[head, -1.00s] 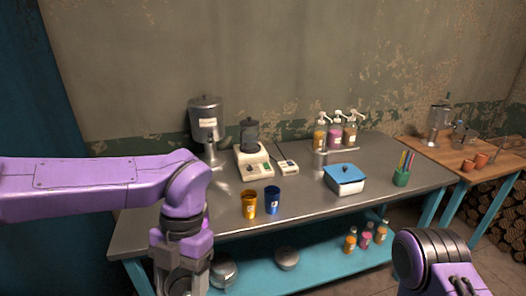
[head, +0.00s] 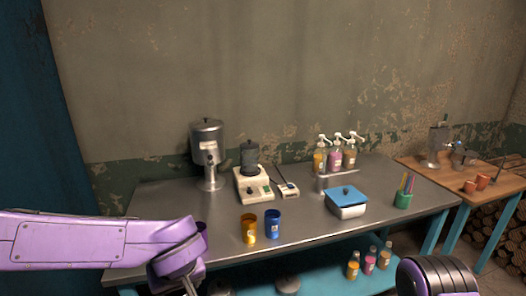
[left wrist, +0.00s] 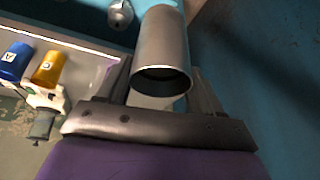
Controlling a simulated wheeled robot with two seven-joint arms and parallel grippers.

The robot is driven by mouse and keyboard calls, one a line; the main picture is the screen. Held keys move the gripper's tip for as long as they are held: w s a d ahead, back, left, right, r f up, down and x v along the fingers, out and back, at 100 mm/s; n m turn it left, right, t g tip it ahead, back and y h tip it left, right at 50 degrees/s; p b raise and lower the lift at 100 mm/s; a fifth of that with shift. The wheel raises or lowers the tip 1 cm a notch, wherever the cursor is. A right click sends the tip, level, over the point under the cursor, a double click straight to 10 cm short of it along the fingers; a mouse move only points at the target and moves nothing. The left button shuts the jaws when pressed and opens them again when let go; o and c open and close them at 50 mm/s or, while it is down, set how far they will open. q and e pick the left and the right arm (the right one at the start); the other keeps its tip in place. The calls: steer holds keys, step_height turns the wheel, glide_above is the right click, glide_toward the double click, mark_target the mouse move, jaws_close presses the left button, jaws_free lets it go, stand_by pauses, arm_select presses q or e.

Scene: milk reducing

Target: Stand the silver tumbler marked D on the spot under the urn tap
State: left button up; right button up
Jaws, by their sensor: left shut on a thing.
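A silver tumbler (left wrist: 163,50) is between the fingers of my left gripper (left wrist: 165,92) in the left wrist view. The gripper is shut on it. No letter shows on the visible side. The place under the tap (head: 211,184) looks clear. My right gripper is out of view.
An orange cup (head: 249,228) and a blue cup (head: 272,222) stand near the table's front edge. A blender on a cream base (head: 253,186) is right of the urn. Pump bottles (head: 335,158), a blue-lidded box (head: 346,202) and a green pen cup (head: 403,200) are farther right.

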arm_select(q)
step_height(320, 180, down, 9)
steer(key=w+a+m+t+h, duration=0.1)
steer(key=w+a+m+h, duration=0.1)
steer(key=m, duration=0.4)
steer(key=shift+w+r+b, duration=0.15)
steer(key=shift+w+b, duration=0.15)
